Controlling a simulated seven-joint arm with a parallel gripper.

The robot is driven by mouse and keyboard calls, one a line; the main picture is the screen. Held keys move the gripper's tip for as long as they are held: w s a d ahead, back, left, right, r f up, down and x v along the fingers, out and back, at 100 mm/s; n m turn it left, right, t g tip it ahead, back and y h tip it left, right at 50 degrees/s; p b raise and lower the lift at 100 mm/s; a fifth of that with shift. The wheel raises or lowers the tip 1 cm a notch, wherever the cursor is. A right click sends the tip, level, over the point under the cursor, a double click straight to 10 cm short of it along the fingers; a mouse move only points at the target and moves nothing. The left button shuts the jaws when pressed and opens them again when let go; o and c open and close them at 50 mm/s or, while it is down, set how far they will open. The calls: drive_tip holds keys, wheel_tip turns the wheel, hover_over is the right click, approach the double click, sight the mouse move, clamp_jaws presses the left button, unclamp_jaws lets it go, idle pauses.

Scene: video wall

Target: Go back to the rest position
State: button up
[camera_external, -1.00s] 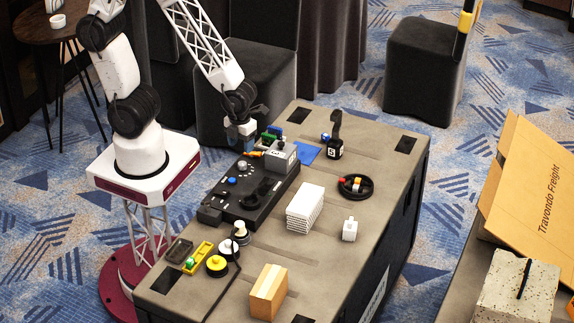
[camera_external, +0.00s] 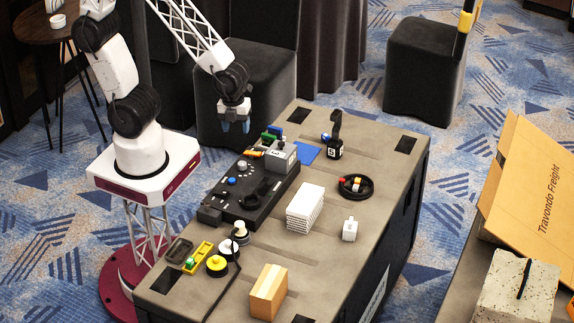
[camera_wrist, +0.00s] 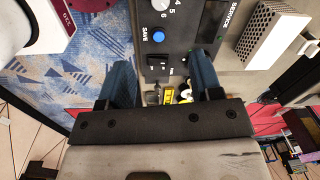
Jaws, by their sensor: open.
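My gripper (camera_external: 235,126) is raised above the far left edge of the grey case table, clear of everything on it. Its blue fingers point down, spread apart with nothing between them. In the wrist view my gripper (camera_wrist: 160,88) shows two blue fingers wide apart. Beyond them is the black control panel (camera_wrist: 177,40), with a blue button marked SAVE and a numbered dial. The same black panel (camera_external: 232,203) lies along the left side of the table in the external view.
On the table (camera_external: 330,250) are a white stack (camera_external: 306,207), a cardboard box (camera_external: 268,291), a black round tray (camera_external: 355,187), a small white block (camera_external: 350,229) and a grey box (camera_external: 281,157) at the panel's far end. Dark cube seats stand behind. The air around my gripper is free.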

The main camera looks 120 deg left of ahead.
drive_tip(key=s+d+r+n+t, duration=0.1)
drive_tip(key=s+r+n, duration=0.4)
drive_tip(key=r+n, duration=0.2)
drive_tip(key=s+d+r+n+t, duration=0.1)
drive_tip(key=s+d+r+n, duration=0.1)
drive_tip(key=s+r+n, duration=0.3)
wheel_tip(320, 180, up, 7)
drive_tip(key=n, duration=0.3)
drive_tip(key=shift+f, duration=0.2)
drive_tip(key=shift+c, duration=0.4)
idle(2.2)
